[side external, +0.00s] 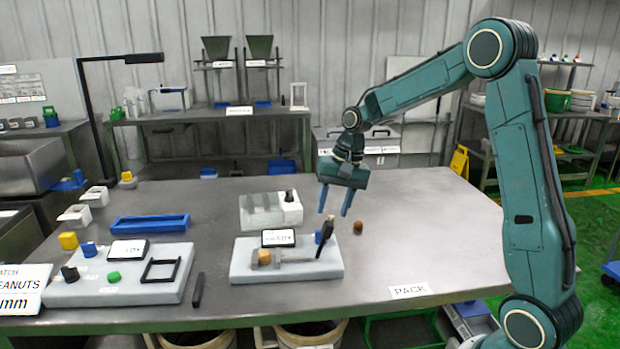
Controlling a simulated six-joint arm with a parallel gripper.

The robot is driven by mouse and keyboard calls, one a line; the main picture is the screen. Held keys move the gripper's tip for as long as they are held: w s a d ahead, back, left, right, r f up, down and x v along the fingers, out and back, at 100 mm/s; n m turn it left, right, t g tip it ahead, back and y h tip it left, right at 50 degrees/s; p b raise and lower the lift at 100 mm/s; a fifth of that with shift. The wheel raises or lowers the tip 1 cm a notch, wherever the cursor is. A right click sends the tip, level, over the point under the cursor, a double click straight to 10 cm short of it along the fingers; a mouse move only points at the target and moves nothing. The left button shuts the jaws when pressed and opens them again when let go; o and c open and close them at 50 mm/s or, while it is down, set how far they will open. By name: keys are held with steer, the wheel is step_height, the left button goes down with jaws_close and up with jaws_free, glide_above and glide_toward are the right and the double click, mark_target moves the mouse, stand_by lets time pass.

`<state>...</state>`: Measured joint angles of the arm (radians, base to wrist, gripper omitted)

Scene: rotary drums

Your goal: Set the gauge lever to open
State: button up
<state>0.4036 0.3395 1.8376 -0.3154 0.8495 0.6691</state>
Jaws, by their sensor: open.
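The gauge (245,268) is a light grey base near the middle of the table's front. It carries a small dark-framed display (278,238), whose text is too small to read. A black upright lever (320,238) stands at its right end, leaning slightly, with a blue part partly hidden behind it. A grey bar runs left from the lever toward a tan block (264,257). My gripper (334,210) points down above the right end of the gauge. Its two blue fingers are apart and empty. It appears above the lever, not clearly touching it.
A small brown cylinder (358,227) stands on the table right of the lever. A clear-and-white box (270,208) stands behind the gauge. A grey control panel (120,285) with knobs and a blue tray (163,224) are at left. The table's right side is mostly free, beyond the PACK label (409,291).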

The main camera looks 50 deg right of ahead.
steer(key=v, duration=0.7)
steer(key=shift+r, duration=0.35)
steer(key=shift+s, duration=0.1)
steer(key=s+a+r+n+t+h, duration=0.15)
steer(key=s+a+r+n, duration=0.35)
steer(key=s+a, duration=0.6)
steer(key=s+a+f+n+t, duration=0.1)
steer(key=s+n, duration=0.1)
steer(key=s, duration=0.4)
steer(key=s+f+n+t, duration=0.1)
steer(key=s+f+n, duration=0.1)
steer(key=s, duration=0.4)
steer(key=shift+s+a, duration=0.25)
steer(key=shift+a, duration=0.15)
